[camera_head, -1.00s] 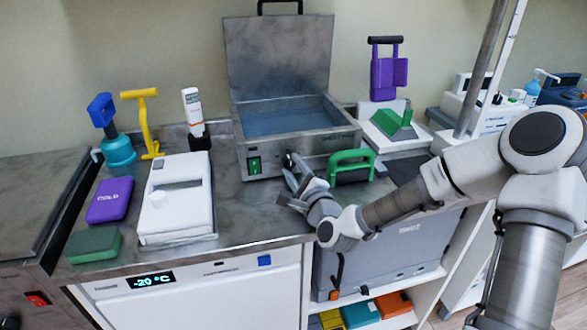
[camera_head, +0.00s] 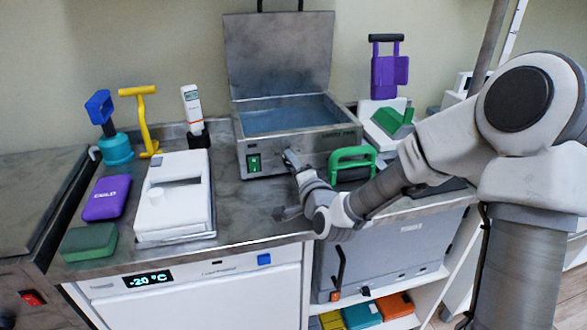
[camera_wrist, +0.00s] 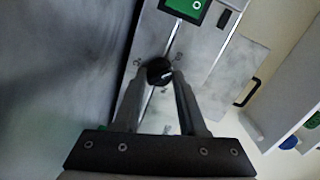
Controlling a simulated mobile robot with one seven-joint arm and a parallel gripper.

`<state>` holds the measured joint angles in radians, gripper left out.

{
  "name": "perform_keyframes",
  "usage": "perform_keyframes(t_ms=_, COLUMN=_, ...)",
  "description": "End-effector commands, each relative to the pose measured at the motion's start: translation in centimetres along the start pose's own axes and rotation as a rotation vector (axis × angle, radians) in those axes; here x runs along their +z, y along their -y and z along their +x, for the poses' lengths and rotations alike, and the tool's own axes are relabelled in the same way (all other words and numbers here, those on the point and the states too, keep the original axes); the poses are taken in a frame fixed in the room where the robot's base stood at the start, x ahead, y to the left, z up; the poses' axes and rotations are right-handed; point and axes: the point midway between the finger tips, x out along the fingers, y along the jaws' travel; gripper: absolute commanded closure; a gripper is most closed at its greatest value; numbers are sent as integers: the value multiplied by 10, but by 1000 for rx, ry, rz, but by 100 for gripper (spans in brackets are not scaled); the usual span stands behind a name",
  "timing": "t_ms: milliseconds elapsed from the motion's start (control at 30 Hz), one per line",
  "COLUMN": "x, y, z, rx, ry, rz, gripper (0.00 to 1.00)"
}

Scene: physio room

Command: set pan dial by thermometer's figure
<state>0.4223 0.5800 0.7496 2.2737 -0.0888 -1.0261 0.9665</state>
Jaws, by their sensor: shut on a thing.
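The steel water pan (camera_head: 300,125) stands on the counter with its lid (camera_head: 278,55) raised and water inside. Its front has a lit green switch (camera_head: 253,163), which also shows in the wrist view (camera_wrist: 184,6). The black dial (camera_wrist: 159,71) with marks around it sits between my fingertips in the wrist view. My gripper (camera_head: 290,158) is at the pan's front face, shut on the dial. The thermometer (camera_head: 192,108), white with an orange mark, stands upright in a black holder left of the pan. Its figure is too small to read.
A green handle (camera_head: 352,160) stands close right of my gripper. A white device (camera_head: 175,195), a purple cold pack (camera_head: 106,198) and a green block (camera_head: 88,242) lie to the left. The freezer display (camera_head: 150,279) reads -20 °C. Bare counter lies before the pan.

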Motion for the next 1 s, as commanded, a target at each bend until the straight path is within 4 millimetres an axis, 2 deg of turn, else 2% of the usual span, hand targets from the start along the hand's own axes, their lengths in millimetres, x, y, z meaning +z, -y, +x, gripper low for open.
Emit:
perform_keyframes(t_ms=400, x=1, y=1, z=0, rx=17, ry=-12, rz=-184, gripper=100)
perform_keyframes(t_ms=933, x=0, y=1, z=0, rx=20, ry=-14, rz=-209, gripper=100)
perform_keyframes(t_ms=967, x=0, y=1, z=0, rx=20, ry=-14, rz=-209, gripper=57)
perform_keyframes(t_ms=1000, x=0, y=1, z=0, rx=20, ry=-14, rz=-209, gripper=50)
